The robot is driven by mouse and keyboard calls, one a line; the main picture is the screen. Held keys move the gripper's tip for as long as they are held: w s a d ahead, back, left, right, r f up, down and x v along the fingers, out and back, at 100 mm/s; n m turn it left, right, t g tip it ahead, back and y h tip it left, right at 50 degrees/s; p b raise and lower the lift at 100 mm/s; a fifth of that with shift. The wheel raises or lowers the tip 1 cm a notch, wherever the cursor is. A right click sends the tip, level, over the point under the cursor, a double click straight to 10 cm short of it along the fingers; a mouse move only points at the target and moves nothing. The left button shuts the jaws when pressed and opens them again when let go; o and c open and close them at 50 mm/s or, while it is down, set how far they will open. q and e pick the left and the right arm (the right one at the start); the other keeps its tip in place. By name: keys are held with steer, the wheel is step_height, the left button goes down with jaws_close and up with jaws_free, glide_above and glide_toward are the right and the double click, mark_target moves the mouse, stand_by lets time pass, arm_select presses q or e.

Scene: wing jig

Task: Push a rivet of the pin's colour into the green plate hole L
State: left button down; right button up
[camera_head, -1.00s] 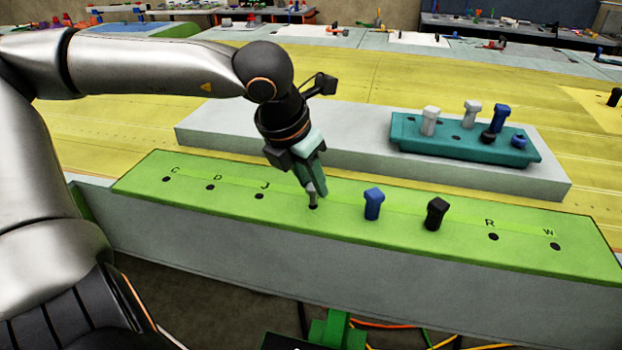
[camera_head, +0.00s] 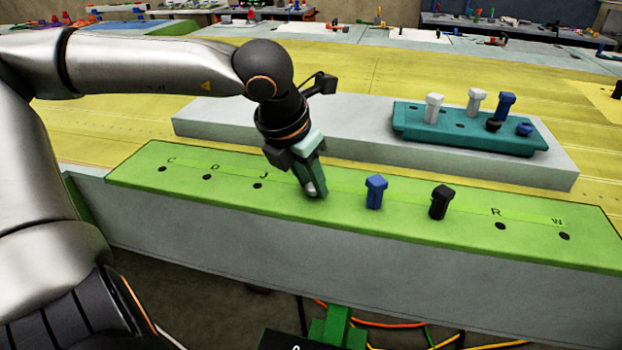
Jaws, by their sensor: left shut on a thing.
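The green plate (camera_head: 215,205) lies along the front block, with a row of lettered holes. Hole C (camera_head: 162,169), hole D (camera_head: 207,177), hole J (camera_head: 258,186), hole R (camera_head: 501,226) and hole W (camera_head: 566,237) are empty. A blue rivet (camera_head: 376,193) and a black rivet (camera_head: 440,203) stand upright in the plate; their letters are hidden. My left gripper (camera_head: 314,190) is shut on a pale grey rivet, low at the plate between J and the blue rivet. The gripper covers the hole and letter there and most of the rivet. No letter L shows. My right gripper is out of view.
A teal rack (camera_head: 465,143) on a grey block (camera_head: 340,140) holds two white rivets (camera_head: 434,108) (camera_head: 477,102), a tall blue one (camera_head: 505,106), and low black (camera_head: 493,126) and blue (camera_head: 524,130) pieces. The blue and black rivets stand right of my gripper.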

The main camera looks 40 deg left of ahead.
arm_select(q)
steer(key=c, duration=0.5)
jaws_free()
steer(key=v, duration=1.2)
steer(key=shift+r, duration=0.3)
step_height(320, 180, up, 7)
steer(key=p, duration=0.6)
